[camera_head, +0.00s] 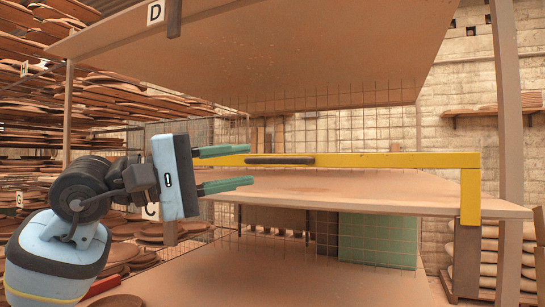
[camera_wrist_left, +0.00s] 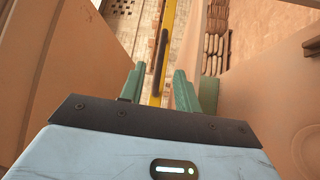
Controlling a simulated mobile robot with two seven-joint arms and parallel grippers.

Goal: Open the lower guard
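A yellow bar (camera_head: 400,160) runs level across the front, just above the edge of the middle shelf, and bends down at its right end. A dark handle (camera_head: 280,160) sits on the bar. My left gripper (camera_head: 250,165) points right, with its two green fingers spread apart and empty. Its fingertips are left of the handle, one higher and one lower than the bar in the picture. In the left wrist view the handle (camera_wrist_left: 160,62) and the yellow bar (camera_wrist_left: 169,25) show between the open fingers, beyond the tips. I cannot tell whether anything touches. My right gripper is not in view.
An upper shelf (camera_head: 260,50) with a "D" label overhangs the scene. The middle shelf (camera_head: 380,190) lies behind the bar. Thin wire mesh (camera_head: 340,125) shows between the shelves. A green panel (camera_head: 378,240) stands below. Racks of round discs fill the left.

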